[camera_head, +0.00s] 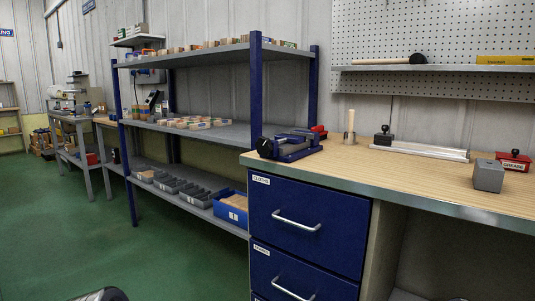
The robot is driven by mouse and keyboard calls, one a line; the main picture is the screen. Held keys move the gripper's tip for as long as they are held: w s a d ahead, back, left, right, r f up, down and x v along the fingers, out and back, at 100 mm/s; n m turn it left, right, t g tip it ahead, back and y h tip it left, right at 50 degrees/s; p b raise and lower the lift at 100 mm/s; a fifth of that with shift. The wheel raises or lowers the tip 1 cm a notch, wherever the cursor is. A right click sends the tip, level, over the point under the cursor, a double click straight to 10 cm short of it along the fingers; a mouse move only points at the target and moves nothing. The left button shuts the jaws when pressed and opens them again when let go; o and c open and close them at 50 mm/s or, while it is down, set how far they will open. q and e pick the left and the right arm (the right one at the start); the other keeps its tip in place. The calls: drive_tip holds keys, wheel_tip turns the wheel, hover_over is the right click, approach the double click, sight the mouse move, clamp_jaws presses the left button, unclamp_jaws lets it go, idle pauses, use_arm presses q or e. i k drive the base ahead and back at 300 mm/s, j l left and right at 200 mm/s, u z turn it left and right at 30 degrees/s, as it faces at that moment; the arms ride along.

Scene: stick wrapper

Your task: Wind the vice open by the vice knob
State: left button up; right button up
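A blue vice (298,152) sits on the left end of the wooden workbench, close to its front left corner. A round black vice knob (265,147) is at the vice's left end, facing the camera side. The vice is small in the picture, so I cannot tell how wide its jaws stand. Neither of my grippers shows. A dark rounded part at the bottom left edge may be mine.
The workbench (400,172) holds a cup with a wooden stick (350,128), a clear flat bar with a black knob (418,149), a grey block (488,176) and a red grease box (514,161). A blue-post shelf rack (220,133) adjoins on the left. The green floor (60,220) is open.

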sight(263, 145)
drive_tip(key=z, duration=2)
drive_tip(key=k+j+z, duration=0.2)
drive_tip(key=j, duration=0.2)
drive_tip(key=j+z, duration=0.2)
drive_tip(key=j, duration=0.25)
drive_tip(key=k+j+z, duration=0.2)
drive_tip(key=j, duration=0.15)
drive_tip(key=k+j+z, duration=0.2)
drive_tip(key=j, duration=0.15)
drive_tip(key=k+j+z, duration=0.2)
drive_tip(key=j, duration=0.1)
